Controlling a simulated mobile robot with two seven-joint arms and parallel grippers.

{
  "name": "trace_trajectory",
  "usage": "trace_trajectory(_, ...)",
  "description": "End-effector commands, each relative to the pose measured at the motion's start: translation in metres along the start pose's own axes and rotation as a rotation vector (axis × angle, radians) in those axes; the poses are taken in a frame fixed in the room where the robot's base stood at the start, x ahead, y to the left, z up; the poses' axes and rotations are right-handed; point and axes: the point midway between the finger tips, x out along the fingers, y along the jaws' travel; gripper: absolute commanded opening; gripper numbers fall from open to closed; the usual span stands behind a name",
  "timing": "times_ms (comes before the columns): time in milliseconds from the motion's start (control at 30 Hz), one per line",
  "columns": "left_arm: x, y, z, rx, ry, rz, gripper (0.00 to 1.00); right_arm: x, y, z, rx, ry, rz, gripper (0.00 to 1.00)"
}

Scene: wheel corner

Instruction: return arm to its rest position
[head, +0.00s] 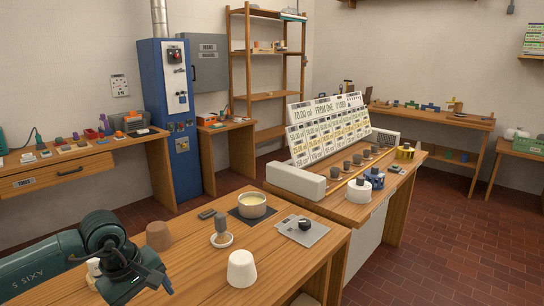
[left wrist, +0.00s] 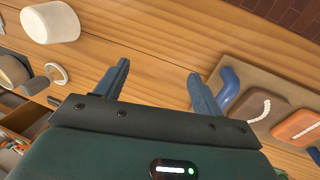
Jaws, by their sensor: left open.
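My left arm (head: 50,268) comes in from the lower left in the head view, bent low over the front wooden table (head: 200,280). Its gripper (head: 160,284) hangs near the table's left part, partly hidden by the wrist. In the left wrist view the two fingers (left wrist: 158,75) are spread apart with only bare wood between them, so the gripper is open and empty. My right gripper is in neither view.
A white cup (head: 242,268), brown cup (head: 158,236), knobbed tool (head: 221,232), cream-filled bowl (head: 252,205) and grey plate with a black knob (head: 302,231) stand nearby. A board with blue, brown and orange items (left wrist: 270,105) lies beside the right finger.

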Motion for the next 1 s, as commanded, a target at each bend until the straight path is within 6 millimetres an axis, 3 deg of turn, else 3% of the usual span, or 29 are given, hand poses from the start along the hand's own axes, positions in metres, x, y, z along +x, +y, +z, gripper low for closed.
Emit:
trace_trajectory(33,0.013,0.008,0.033,-0.039,-0.116,0.036,0.68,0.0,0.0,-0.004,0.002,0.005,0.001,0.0)
trace_trajectory(167,0.031,0.03,0.124,-0.236,-0.477,0.128,0.68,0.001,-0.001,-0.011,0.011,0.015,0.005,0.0)
trace_trajectory(300,0.013,0.059,0.222,-0.633,-0.995,0.16,0.68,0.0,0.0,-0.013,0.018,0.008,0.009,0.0)
trace_trajectory(367,-0.003,0.071,0.247,-0.852,-1.221,0.135,0.68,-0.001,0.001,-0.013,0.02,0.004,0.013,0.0)
trace_trajectory(433,-0.02,0.084,0.26,-1.135,-1.473,0.078,0.68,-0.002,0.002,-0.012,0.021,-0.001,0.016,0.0)
trace_trajectory(533,-0.032,0.095,0.252,-1.58,-1.803,-0.058,0.68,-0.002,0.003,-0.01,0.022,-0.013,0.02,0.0)
trace_trajectory(667,-0.011,0.085,0.217,-2.219,-2.156,-0.324,0.68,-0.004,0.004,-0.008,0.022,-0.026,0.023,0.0)
trace_trajectory(700,0.003,0.074,0.205,2.149,1.986,0.376,0.68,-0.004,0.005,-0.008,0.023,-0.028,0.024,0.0)
trace_trajectory(833,0.064,0.016,0.184,1.746,1.363,0.452,0.68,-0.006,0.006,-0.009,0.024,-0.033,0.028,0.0)
trace_trajectory(900,0.092,-0.018,0.185,1.561,1.122,0.458,0.68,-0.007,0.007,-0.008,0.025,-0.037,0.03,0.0)
trace_trajectory(1000,0.119,-0.058,0.194,1.362,0.884,0.45,0.68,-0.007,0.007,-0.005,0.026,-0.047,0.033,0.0)
